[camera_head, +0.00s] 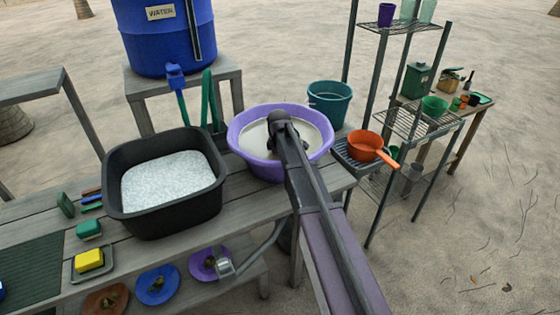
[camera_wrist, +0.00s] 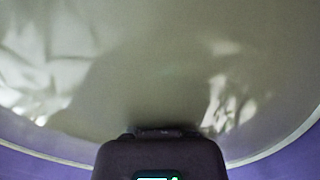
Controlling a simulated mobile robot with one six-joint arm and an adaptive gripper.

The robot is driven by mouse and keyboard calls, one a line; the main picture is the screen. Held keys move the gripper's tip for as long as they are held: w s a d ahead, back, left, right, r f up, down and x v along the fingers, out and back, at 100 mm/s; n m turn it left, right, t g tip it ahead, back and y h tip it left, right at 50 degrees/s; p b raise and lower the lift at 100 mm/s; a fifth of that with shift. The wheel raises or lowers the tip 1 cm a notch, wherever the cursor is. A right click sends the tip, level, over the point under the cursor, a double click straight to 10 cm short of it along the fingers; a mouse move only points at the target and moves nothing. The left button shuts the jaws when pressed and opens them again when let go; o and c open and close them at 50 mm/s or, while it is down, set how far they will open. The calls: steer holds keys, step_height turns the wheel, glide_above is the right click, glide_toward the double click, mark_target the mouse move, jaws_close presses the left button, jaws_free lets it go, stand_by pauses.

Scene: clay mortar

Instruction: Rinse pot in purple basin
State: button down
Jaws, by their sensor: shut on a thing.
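The purple basin (camera_head: 234,127) stands near the right end of the wooden bench and holds murky grey water. My gripper (camera_head: 268,143) reaches down into it, shut. Its fingertips and the thing between them are hidden by my arm and the water. In the wrist view the dark gripper body (camera_wrist: 160,158) is at the bottom, above cloudy water, with the purple basin wall (camera_wrist: 40,158) curving along the lower edge. An orange pot (camera_head: 364,145) with a long handle sits on the dark rack to the right of the basin. I cannot tell whether a pot is under the water.
A black tub (camera_head: 118,205) of white foamy water stands left of the basin. A teal bucket (camera_head: 330,103) and metal shelf (camera_head: 400,122) are to the right. Sponges (camera_head: 89,259) lie front left; plates (camera_head: 157,284) are on the lower shelf.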

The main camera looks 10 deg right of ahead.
steer(key=shift+a, duration=0.1)
steer(key=shift+a, duration=1.2)
steer(key=shift+d, duration=0.2)
steer(key=shift+d, duration=1.1)
steer(key=shift+a, duration=0.1)
steer(key=shift+a, duration=1.2)
steer(key=shift+d, duration=0.1)
steer(key=shift+d, duration=0.55)
